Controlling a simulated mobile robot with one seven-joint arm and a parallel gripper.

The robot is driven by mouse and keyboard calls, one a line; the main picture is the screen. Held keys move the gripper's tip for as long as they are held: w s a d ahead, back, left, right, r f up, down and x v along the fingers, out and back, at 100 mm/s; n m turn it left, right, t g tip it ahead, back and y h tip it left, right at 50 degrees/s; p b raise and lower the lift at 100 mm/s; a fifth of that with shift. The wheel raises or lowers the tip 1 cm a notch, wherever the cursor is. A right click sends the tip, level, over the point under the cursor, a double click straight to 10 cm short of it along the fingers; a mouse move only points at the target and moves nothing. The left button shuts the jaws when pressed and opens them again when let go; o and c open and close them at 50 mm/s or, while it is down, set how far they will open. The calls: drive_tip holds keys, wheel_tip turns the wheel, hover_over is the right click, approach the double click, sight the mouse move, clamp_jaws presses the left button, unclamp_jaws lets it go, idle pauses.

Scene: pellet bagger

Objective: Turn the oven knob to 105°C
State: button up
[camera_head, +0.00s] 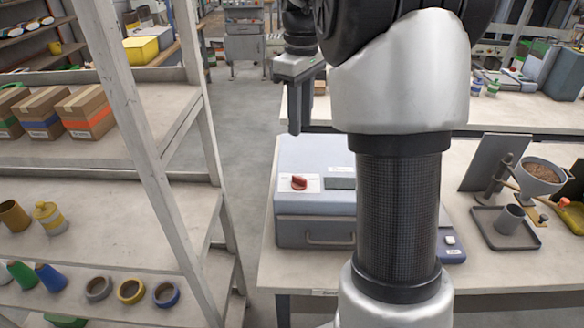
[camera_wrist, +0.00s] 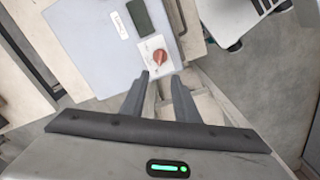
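The oven (camera_head: 316,216) is a blue-grey box on the table, with a handle low on its front. Its red knob (camera_head: 299,183) sits on a white plate on the top left, beside a dark display (camera_head: 340,184). In the wrist view the red knob (camera_wrist: 159,57) lies just beyond the fingertips, with the dark display (camera_wrist: 140,17) farther off. My gripper (camera_wrist: 163,78) has its two fingers apart with nothing between them. It also shows in the head view (camera_head: 294,130), above and behind the knob, apart from it. The display's reading is too small to tell.
A shelf rack (camera_head: 140,130) with boxes and tape rolls stands at the left. Right of my arm are a small blue scale-like device (camera_head: 450,246), a grey tray (camera_head: 505,237) with a cup, and a funnel (camera_head: 540,176). Floor between rack and table is clear.

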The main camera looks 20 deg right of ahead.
sight(299, 177)
wheel_tip(299, 177, down, 16)
drive_tip(key=shift+r+b, duration=0.1)
drive_tip(key=shift+b, duration=0.2)
clamp_jaws()
